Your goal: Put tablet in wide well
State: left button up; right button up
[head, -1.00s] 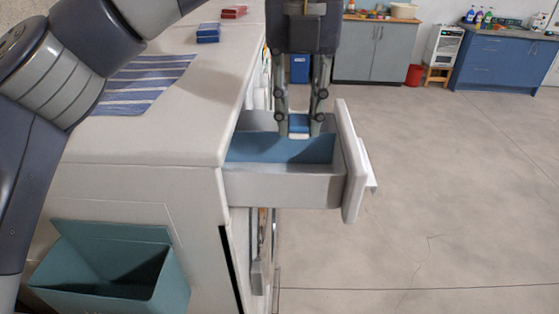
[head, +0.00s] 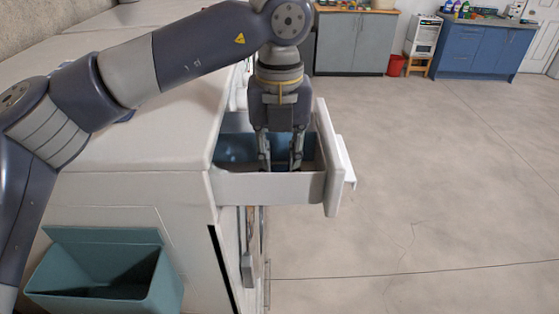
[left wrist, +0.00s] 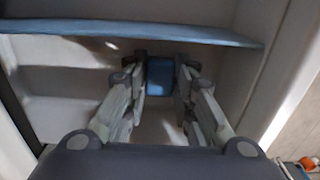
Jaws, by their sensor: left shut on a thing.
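The tablet (left wrist: 160,76) shows as a small blue block between my left fingertips in the left wrist view. My left gripper (head: 281,167) is shut on it and points down inside the open drawer (head: 268,188). A blue divider (head: 237,149) splits the drawer, and it also crosses the left wrist view (left wrist: 120,31). The fingers are in the well on the near side of this divider. In the head view the drawer's near wall and my fingers hide the tablet. I cannot tell whether it touches the well floor. My right gripper is not in view.
The drawer front (head: 334,165) stands out to the right of the white counter (head: 150,135). A teal open bin (head: 110,277) hangs on the counter's near side. The floor right of the drawer is clear. Cabinets (head: 355,43) stand at the back.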

aim_at(280, 170)
pick_arm(q)
jog(key=shift+f, duration=0.2)
jog(key=o, duration=0.8)
jog(key=shift+r, duration=0.1)
jog(key=shift+c, duration=0.2)
jog(key=shift+o, duration=0.6)
jog(key=shift+r, duration=0.4)
notch_tip(280, 170, up, 12)
jog(key=b, duration=0.1)
jog(key=shift+f+b, duration=0.25)
jog(key=shift+b, duration=0.05)
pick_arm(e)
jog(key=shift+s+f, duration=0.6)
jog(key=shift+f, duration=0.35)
